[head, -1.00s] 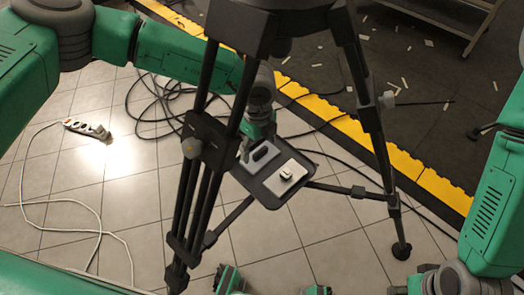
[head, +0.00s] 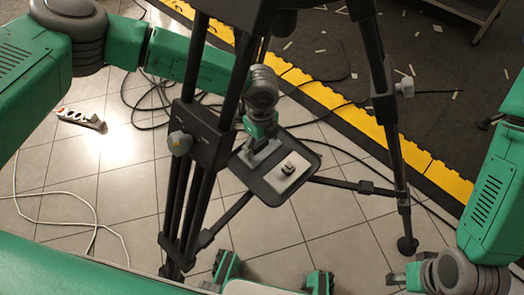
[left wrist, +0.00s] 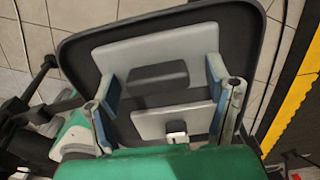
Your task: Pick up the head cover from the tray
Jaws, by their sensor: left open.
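The black tray (head: 270,194) hangs among the tripod legs and also fills the left wrist view (left wrist: 255,30). On its grey pad (left wrist: 190,40) lies a dark rounded block (left wrist: 158,77), likely the head cover. A second pale pad (head: 280,180) carries a small white-and-dark part (head: 288,167). My left gripper (head: 262,152) is over the grey pad and hides the dark block in the head view. In the left wrist view its open fingers (left wrist: 161,82) stand on either side of the block, with gaps. My right gripper (head: 400,279) is low at the right, too small to read.
Black tripod legs (head: 178,195) stand close to the left of the tray, and another leg (head: 390,130) stands to its right. Cables lie on the tiled floor behind. A power strip (head: 82,119) lies at the left. A yellow floor edge (head: 350,130) runs behind.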

